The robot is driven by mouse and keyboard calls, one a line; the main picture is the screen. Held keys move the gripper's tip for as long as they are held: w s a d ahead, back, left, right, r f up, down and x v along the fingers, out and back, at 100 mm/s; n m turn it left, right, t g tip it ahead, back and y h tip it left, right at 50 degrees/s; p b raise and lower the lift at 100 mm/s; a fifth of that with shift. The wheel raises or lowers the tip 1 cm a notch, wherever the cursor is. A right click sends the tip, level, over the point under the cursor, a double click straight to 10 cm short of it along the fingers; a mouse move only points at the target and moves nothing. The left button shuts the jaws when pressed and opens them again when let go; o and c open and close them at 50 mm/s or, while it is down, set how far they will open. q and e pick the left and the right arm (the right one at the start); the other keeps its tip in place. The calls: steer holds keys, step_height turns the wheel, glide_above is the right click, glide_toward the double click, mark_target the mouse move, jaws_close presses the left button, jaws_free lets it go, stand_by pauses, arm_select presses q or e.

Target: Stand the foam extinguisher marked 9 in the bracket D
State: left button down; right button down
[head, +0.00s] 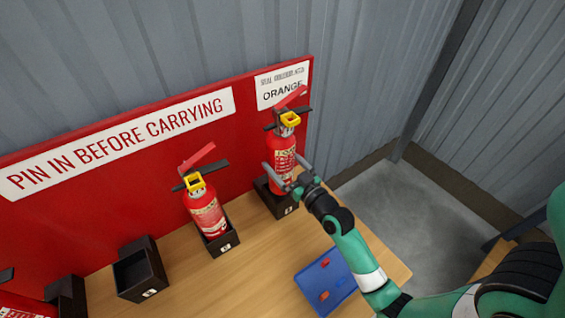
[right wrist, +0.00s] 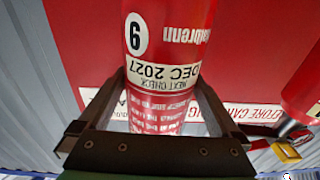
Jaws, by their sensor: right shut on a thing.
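The red foam extinguisher with a yellow collar (head: 281,155) stands upright at the far right bracket (head: 285,205), under the ORANGE sign. Its base seems to be in that bracket, but whether it is fully seated I cannot tell. My right gripper (head: 290,178) is shut around its body. In the right wrist view the extinguisher (right wrist: 172,45) fills the space between the fingers (right wrist: 155,115). Its print is upside down there, with a round number disc that I read as 9. The bracket letters are too small to read surely. My left gripper is out of view.
Another extinguisher (head: 206,210) stands in the bracket to the left. Further left is an empty black bracket (head: 140,275), then a partly visible extinguisher (head: 25,305) at the edge. A red board (head: 120,220) stands behind.

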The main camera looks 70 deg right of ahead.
stand_by(0.4)
steer(key=shift+f+b, duration=0.3)
steer(key=shift+b, duration=0.3)
steer(key=shift+f+b, duration=1.4)
stand_by(0.5)
steer(key=shift+f+b, duration=0.65)
